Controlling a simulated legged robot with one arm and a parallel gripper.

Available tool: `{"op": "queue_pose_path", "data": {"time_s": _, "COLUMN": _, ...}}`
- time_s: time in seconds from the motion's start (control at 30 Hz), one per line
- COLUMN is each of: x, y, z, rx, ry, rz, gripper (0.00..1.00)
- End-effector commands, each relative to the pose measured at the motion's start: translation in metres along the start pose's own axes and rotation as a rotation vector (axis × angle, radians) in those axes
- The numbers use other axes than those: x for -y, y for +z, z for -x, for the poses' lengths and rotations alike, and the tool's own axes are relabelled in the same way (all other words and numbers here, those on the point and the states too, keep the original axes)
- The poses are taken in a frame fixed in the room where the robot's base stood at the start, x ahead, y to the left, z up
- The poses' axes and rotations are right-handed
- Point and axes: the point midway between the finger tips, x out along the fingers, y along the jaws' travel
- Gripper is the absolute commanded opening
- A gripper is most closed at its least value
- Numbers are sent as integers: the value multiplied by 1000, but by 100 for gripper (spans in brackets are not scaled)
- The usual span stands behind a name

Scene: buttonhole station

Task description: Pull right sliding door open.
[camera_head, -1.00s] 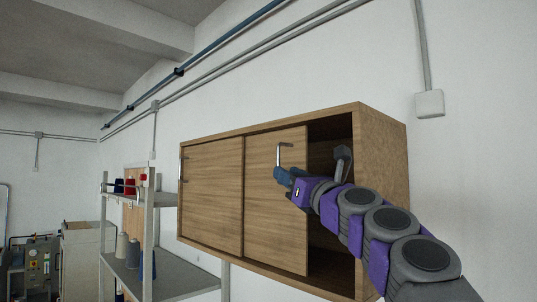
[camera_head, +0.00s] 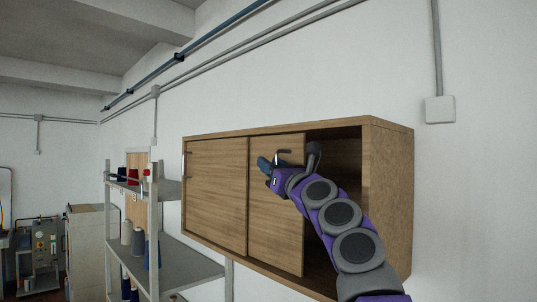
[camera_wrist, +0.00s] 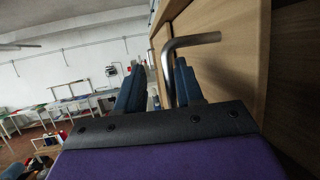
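The right sliding door (camera_head: 276,215) is a light wood panel in a wall cabinet. It stands partly open, with a dark gap (camera_head: 335,150) at its right. Its metal handle (camera_head: 284,153) is a bent bar near the top, also large in the wrist view (camera_wrist: 190,42). My gripper (camera_head: 264,163) is at the handle, in front of the door. In the wrist view its two blue fingers (camera_wrist: 158,85) are apart, with the handle's bar in the space between them, nearer the right finger. Contact cannot be told.
The left sliding door (camera_head: 215,190) has its own handle (camera_head: 184,165) at its left edge. A metal shelf (camera_head: 180,265) with thread spools stands below left. The cabinet's right side (camera_head: 390,200) is close to my arm.

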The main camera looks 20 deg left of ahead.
Motion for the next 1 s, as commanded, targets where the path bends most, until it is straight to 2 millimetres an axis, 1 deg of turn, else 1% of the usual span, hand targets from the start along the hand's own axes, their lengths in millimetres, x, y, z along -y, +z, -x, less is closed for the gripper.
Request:
{"op": "queue_pose_path", "data": {"time_s": 0.03, "x": 5, "y": 8, "z": -1, "rx": 4, "ry": -3, "rz": -1, "gripper": 36}}
{"op": "queue_pose_path", "data": {"time_s": 0.2, "x": 10, "y": 10, "z": -5, "rx": 8, "ry": -4, "rz": -4, "gripper": 36}}
{"op": "queue_pose_path", "data": {"time_s": 0.57, "x": 0, "y": 1, "z": -14, "rx": 7, "ry": -5, "rz": 2, "gripper": 36}}
{"op": "queue_pose_path", "data": {"time_s": 0.93, "x": 4, "y": 3, "z": -11, "rx": 6, "ry": -4, "rz": 0, "gripper": 1}}
{"op": "queue_pose_path", "data": {"time_s": 1.0, "x": 4, "y": 3, "z": -11, "rx": 6, "ry": -4, "rz": 0, "gripper": 0}}
